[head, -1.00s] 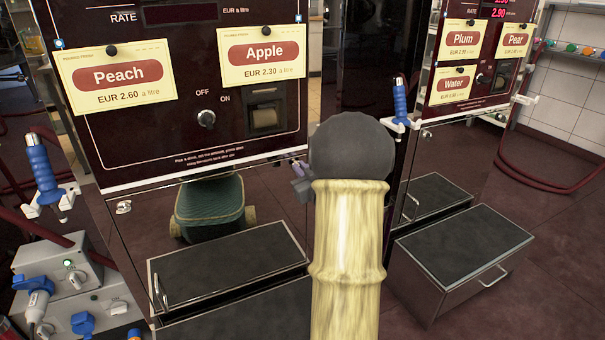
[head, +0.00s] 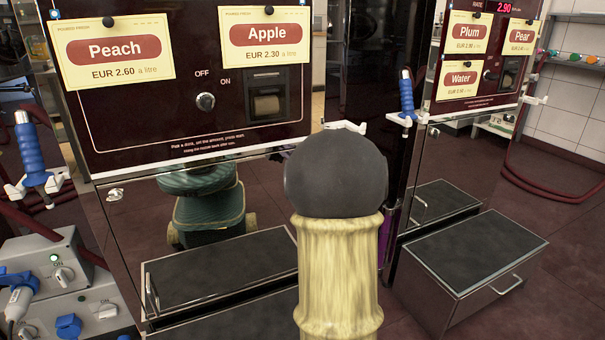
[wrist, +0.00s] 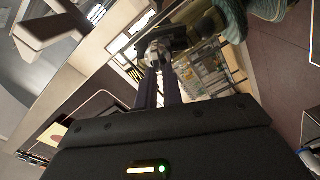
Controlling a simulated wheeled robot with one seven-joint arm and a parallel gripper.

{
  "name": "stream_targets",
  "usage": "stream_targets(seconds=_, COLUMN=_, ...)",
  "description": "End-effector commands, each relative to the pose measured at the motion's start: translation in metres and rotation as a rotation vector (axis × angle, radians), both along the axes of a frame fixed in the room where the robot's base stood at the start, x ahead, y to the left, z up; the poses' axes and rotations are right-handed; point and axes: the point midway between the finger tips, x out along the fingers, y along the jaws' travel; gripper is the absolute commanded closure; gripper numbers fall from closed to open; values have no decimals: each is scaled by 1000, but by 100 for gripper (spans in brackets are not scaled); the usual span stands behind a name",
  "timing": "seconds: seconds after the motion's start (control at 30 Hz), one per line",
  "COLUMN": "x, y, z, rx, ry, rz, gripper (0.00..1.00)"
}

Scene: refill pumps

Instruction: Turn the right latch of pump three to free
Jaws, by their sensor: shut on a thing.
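The pump with the Peach and Apple cards (head: 150,150) stands in front of me in the head view. No pump number is readable on it. Its left latch (head: 115,195) is a small metal piece at the upper left of the shiny lower front panel (head: 130,225). The right side of that panel is hidden behind my arm, and so is my gripper in the head view. In the wrist view my gripper (wrist: 160,66) has its two dark fingers close together, shut on a small metal latch (wrist: 154,50). The latch's exact turn cannot be told.
A step box (head: 220,268) stands before the pump at lower left, another (head: 475,255) at right. Blue-handled nozzles hang at left (head: 31,150) and right (head: 406,98). A grey socket box (head: 85,300) is at lower left. Dark floor is open at far right.

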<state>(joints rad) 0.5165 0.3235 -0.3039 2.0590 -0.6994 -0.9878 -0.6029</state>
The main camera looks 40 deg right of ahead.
Motion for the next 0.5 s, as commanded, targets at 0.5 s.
stream_targets(seconds=0.5, x=0, y=2, z=-9, rx=-365, ry=91, rz=1, gripper=100)
